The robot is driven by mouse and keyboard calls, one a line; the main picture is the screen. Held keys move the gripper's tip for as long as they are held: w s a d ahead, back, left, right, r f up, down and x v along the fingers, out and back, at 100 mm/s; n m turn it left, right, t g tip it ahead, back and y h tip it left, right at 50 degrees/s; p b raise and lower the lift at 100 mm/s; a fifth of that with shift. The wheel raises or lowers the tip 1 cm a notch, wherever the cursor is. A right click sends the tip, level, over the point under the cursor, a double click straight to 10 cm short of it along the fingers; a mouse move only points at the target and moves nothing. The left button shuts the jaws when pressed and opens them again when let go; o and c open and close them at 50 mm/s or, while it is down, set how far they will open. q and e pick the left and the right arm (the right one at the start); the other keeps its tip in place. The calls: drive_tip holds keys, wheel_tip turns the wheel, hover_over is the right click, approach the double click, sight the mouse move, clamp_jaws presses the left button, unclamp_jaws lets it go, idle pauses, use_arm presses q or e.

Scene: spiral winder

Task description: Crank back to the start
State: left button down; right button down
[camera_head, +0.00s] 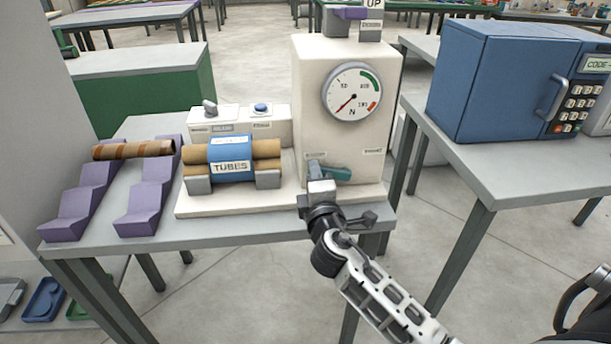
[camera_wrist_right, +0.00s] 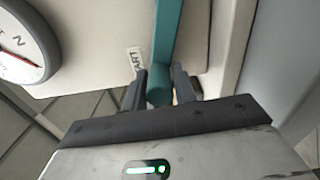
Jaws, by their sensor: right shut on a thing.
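The cream winder machine (camera_head: 345,120) stands on the grey table, with a round dial (camera_head: 352,92) on its front. A teal crank (camera_head: 336,173) is low on that front and shows as a teal bar in the right wrist view (camera_wrist_right: 168,40). A label ending in "ART" (camera_wrist_right: 136,64) is beside the crank. My right gripper (camera_head: 318,180) is at the crank, its fingers (camera_wrist_right: 160,88) shut around the teal handle end. Cardboard tubes in a blue "TUBES" wrap (camera_head: 231,155) rest on the machine's base. My left gripper is not in view.
A striped brown tube (camera_head: 133,150) lies across two purple stepped stands (camera_head: 150,195) at the left. A blue keypad box (camera_head: 500,85) stands on the right table (camera_head: 510,175).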

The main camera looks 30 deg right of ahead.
drive_tip(key=shift+d+r, duration=0.25)
drive_tip(key=shift+r, duration=0.05)
drive_tip(key=c, duration=1.2)
unclamp_jaws()
drive_tip(key=shift+c, duration=0.2)
drive_tip(key=shift+f, duration=0.1)
drive_tip(key=shift+a, duration=0.1)
drive_tip(key=b+v, duration=0.2)
drive_tip(key=v, duration=1.4)
drive_tip(key=shift+b, duration=0.4)
drive_tip(key=shift+f, duration=0.1)
